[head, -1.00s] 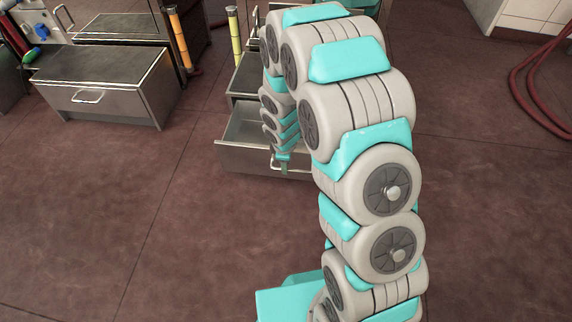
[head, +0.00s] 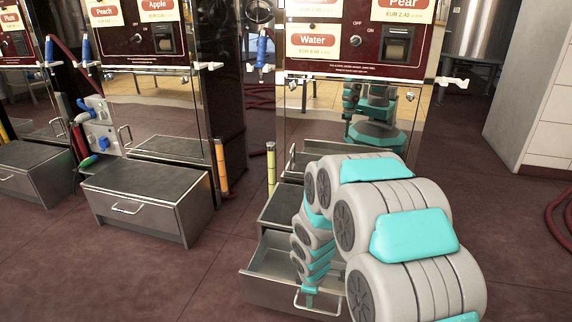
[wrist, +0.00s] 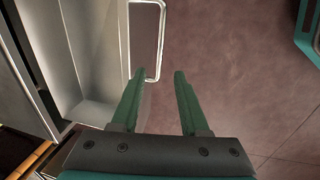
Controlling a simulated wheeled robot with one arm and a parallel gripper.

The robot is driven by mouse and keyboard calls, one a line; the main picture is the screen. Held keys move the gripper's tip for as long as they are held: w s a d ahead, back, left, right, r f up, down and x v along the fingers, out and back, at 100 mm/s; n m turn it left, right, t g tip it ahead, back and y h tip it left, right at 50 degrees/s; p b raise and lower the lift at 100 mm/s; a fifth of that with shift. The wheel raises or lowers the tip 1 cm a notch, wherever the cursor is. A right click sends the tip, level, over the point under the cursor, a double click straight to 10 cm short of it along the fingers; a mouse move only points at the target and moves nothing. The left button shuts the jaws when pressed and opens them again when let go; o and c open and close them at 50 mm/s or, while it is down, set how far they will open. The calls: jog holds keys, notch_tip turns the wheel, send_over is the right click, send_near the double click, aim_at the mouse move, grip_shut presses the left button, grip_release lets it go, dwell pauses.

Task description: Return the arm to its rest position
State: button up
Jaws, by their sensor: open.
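My gripper (wrist: 157,78) is open and empty in the wrist view. Its two green fingers are apart, above the front edge of an open drawer and its handle. The drawer handle (wrist: 160,40) shows as a bright metal loop just beyond the left fingertip; I cannot tell whether they touch. In the head view my arm bends over from the lower right and hangs down at the open drawer (head: 262,285). The gripper end (head: 309,298) is small there, near the drawer's front and handle, partly hidden by the arm.
The drawer sits under the Water and Pear pump (head: 353,70). Another pump, labelled Peach and Apple (head: 140,75), stands left with a shut drawer box (head: 145,212) before it. Orange and yellow posts stand between them. A red hose (head: 562,215) lies far right. Floor at lower left is clear.

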jog(key=s+d+r+m+g+p, duration=0.1)
jog(key=s+d+r+m, duration=0.2)
jog(key=s+r, duration=0.4)
jog(key=s+d+r+m+p, duration=0.1)
jog(key=s+d+r+m, duration=0.3)
jog(key=r, duration=0.5)
jog(key=s+a+r+m+g+p, duration=0.1)
jog(key=s+r+m, duration=0.2)
jog(key=s+r, duration=0.3)
jog(key=s+a+r+m+g+p, duration=0.1)
jog(key=s+r+m, duration=0.3)
jog(key=s, duration=1.2)
notch_tip(320, 180, up, 2)
jog(key=shift+s+r+g+y+p, duration=0.1)
jog(key=shift+s+g+y+p, duration=0.1)
jog(key=shift+g+y+p, duration=0.25)
